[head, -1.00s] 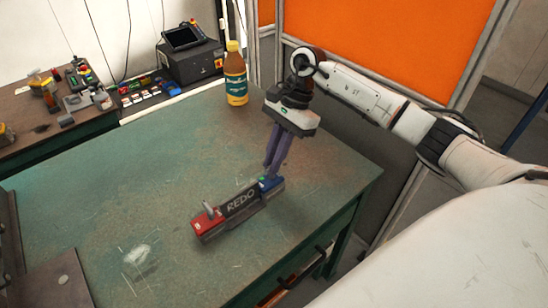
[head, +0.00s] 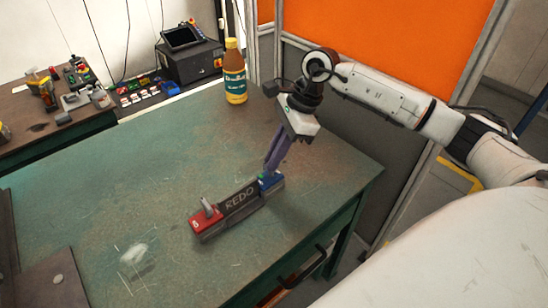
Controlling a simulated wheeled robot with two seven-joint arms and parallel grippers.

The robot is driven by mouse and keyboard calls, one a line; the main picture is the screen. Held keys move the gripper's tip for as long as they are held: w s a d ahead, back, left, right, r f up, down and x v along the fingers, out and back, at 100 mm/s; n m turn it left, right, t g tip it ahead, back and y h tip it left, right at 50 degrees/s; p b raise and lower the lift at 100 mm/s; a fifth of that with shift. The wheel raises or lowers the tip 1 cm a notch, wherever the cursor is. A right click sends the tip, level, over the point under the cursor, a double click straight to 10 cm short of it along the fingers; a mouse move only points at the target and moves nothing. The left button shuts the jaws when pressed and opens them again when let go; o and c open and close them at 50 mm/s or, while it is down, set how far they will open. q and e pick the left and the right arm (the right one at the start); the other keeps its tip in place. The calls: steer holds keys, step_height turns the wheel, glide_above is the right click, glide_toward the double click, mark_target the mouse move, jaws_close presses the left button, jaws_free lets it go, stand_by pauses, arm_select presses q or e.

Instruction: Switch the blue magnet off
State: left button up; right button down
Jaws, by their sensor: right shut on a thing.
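The blue magnet (head: 273,184) sits at the right end of a dark bar marked REDO (head: 240,199) on the green table. A red magnet (head: 206,222) with a raised grey lever sits at the bar's left end. My right gripper (head: 267,175) reaches down from the upper right, its purple fingers shut at the top of the blue magnet. The fingers cover the part they grip, which looks like the blue magnet's switch. A small green spot shows there. My left gripper is out of view.
The green worktable (head: 150,170) is mostly clear around the bar. A brown bottle (head: 235,75) stands at its back edge. A dark plate (head: 45,285) lies at the front left. A second bench (head: 30,125) with tools stands at the back left.

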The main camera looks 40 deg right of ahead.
steer(key=m, duration=0.2)
steer(key=m+t+b, duration=0.1)
steer(key=shift+s+a+f+m+h, duration=0.1)
steer(key=shift+s+f+m+h, duration=0.1)
steer(key=shift+m+h, duration=0.15)
steer(key=m+t+h+b, duration=0.1)
steer(key=m+b, duration=0.1)
steer(key=m, duration=0.1)
steer(key=shift+a+m, duration=0.1)
steer(key=shift+m, duration=0.25)
steer(key=m+h+b, duration=0.1)
steer(key=m, duration=0.1)
steer(key=shift+a+m+t, duration=0.1)
steer(key=shift+m+t, duration=0.2)
steer(key=shift+t, duration=0.1)
steer(key=shift+m+h+b, duration=0.25)
steer(key=shift+m+b, duration=0.25)
steer(key=shift+m, duration=0.1)
steer(key=shift+r+m+h+b, duration=0.1)
steer(key=shift+m+h+b, duration=0.2)
steer(key=shift+m, duration=0.4)
steer(key=shift+a, duration=0.1)
steer(key=shift+m, duration=0.3)
